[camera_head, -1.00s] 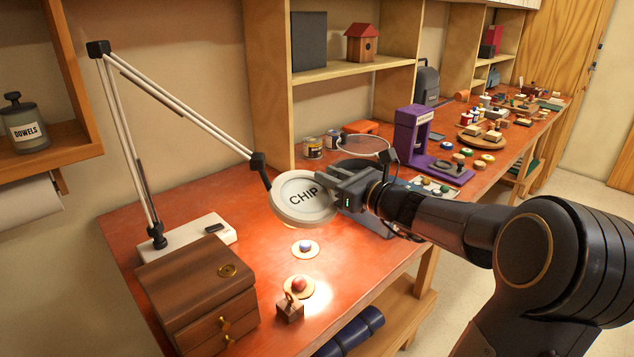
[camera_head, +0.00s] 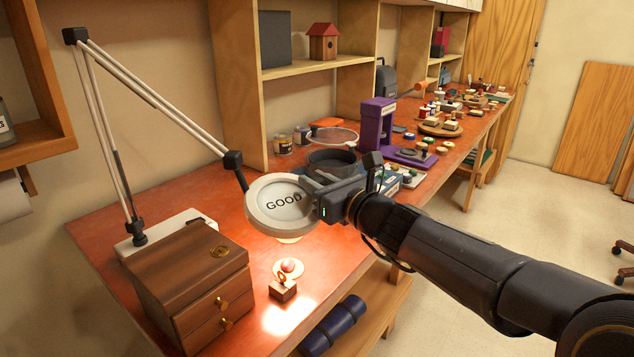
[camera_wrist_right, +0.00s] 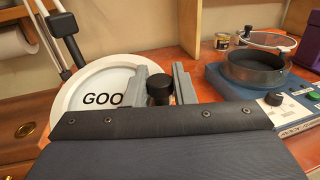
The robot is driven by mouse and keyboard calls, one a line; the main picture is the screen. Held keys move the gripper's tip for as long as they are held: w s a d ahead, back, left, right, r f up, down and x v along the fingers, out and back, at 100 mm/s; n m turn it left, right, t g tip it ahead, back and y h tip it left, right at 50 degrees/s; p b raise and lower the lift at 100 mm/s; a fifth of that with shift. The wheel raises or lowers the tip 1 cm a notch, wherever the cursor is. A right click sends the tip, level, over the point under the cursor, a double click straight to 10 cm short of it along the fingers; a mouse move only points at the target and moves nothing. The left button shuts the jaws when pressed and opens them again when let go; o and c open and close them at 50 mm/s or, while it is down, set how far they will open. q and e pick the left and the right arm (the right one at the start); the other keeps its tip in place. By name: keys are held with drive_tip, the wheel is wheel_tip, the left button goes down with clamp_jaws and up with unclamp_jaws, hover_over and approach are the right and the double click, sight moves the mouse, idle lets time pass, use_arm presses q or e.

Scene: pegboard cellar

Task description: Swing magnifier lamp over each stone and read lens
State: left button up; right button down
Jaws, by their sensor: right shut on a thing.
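The magnifier lamp's round white head (camera_head: 252,211) hangs over the red bench, and its lens (camera_head: 283,203) reads "GOOD". My right gripper (camera_head: 318,190) is shut on the black knob (camera_wrist_right: 159,88) at the lamp head's edge. In the right wrist view the lens (camera_wrist_right: 95,90) shows "GOO", the rest hidden by a finger. A pinkish-red stone (camera_head: 290,265) sits on a pale disc in front of the lamp head. Another pale disc (camera_head: 288,240) peeks out under the head; any stone on it is hidden. My left gripper is not in view.
A wooden drawer chest (camera_head: 185,275) stands at the front left, beside the lamp's white base (camera_head: 190,219). A small wooden block with a ring (camera_head: 283,290) is near the front edge. A blue machine with a dark bowl (camera_head: 333,162) and a purple stand (camera_head: 375,125) are behind my gripper.

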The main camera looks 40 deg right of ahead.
drive_tip(key=c, duration=1.3)
unclamp_jaws()
drive_tip(key=shift+o, duration=0.2)
drive_tip(key=shift+s, duration=0.1)
drive_tip(key=s+p, duration=0.1)
drive_tip(key=s, duration=0.6)
drive_tip(key=shift+s, duration=0.3)
drive_tip(key=shift+a, duration=0.1)
drive_tip(key=s+a+f+n+g+y+p, duration=0.2)
drive_tip(key=a+n+g+y, duration=0.15)
drive_tip(key=a+n, duration=0.5)
drive_tip(key=s+a+f+n+g+y+p, duration=0.15)
drive_tip(key=a+n+y, duration=0.25)
drive_tip(key=a+n, duration=0.4)
drive_tip(key=s+a+f+n+g+h+p, duration=0.2)
drive_tip(key=s+f+n+g, duration=0.5)
drive_tip(key=n, duration=1.1)
drive_tip(key=s+f+h+p, duration=0.1)
drive_tip(key=s+p, duration=0.1)
drive_tip(key=shift+s+a, duration=0.15)
drive_tip(key=shift+s, duration=0.15)
